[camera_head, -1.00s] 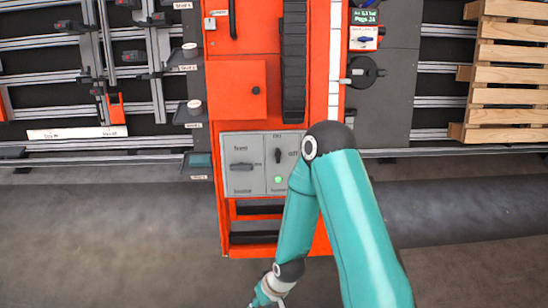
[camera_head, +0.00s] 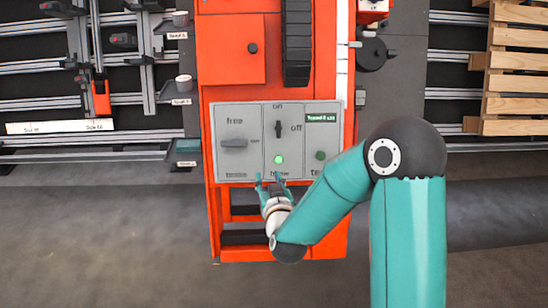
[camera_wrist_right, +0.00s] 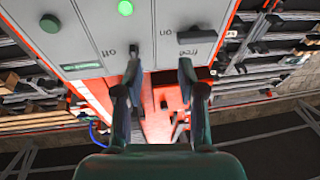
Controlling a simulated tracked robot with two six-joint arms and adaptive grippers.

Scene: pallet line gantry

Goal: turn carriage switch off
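The on/off switch (camera_head: 278,129) is a small black knob in the middle section of the grey control panel (camera_head: 238,108). It stands upright, toward the "on" label, with "off" to its right. A green lamp (camera_head: 279,160) below it is lit; the lamp also shows in the right wrist view (camera_wrist_right: 125,8). The section labels at the bottom are too small to read surely. My right gripper (camera_head: 271,180) is open and empty at the panel's lower edge, below the lamp. In the right wrist view its fingertips (camera_wrist_right: 160,72) are apart. My left gripper is out of view.
A horizontal black knob (camera_head: 234,143) marked "free" is left of the switch, and a dark green button (camera_head: 320,155) is at right. The orange cabinet (camera_head: 226,88) holds the panel. Racks (camera_head: 98,90) stand left, wooden slats (camera_head: 516,75) right.

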